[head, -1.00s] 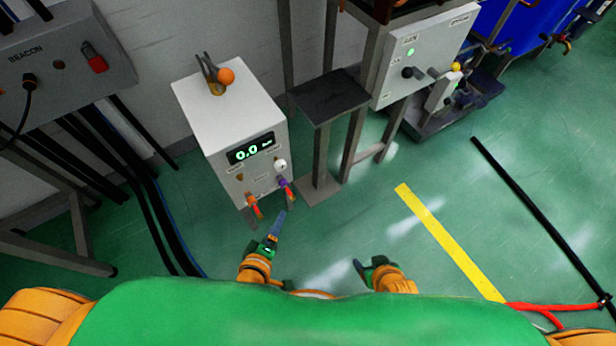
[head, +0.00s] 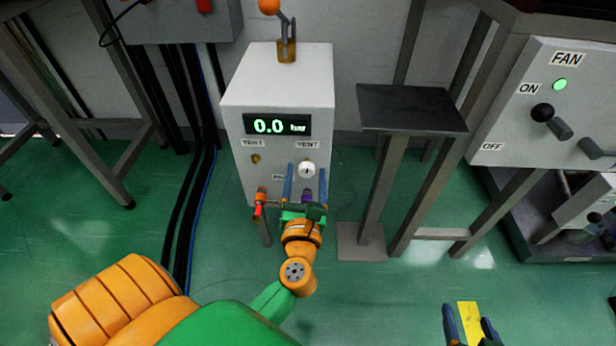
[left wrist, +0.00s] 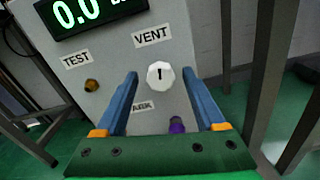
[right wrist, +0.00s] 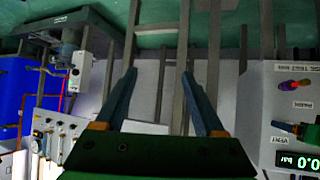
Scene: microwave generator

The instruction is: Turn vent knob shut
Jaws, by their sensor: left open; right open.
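The white vent knob (head: 307,168) is on the front of the white box (head: 232,150), under the VENT label and the display reading 0.0 bar. In the left wrist view the knob (left wrist: 160,75) has a dark upright mark on its face. My left gripper (head: 305,172) is open, its blue fingers pointing at the panel on either side of the knob. I cannot tell whether the fingertips reach level with the knob. My right gripper (head: 468,318) is open and empty, low at the right; its fingers also show in the right wrist view (right wrist: 164,95).
A red fitting (head: 259,206) and a purple fitting (head: 307,195) sit low on the box front. A brass TEST fitting (head: 255,159) is left of the knob. A dark-topped stand (head: 410,108) and the FAN panel (head: 530,75) stand at right.

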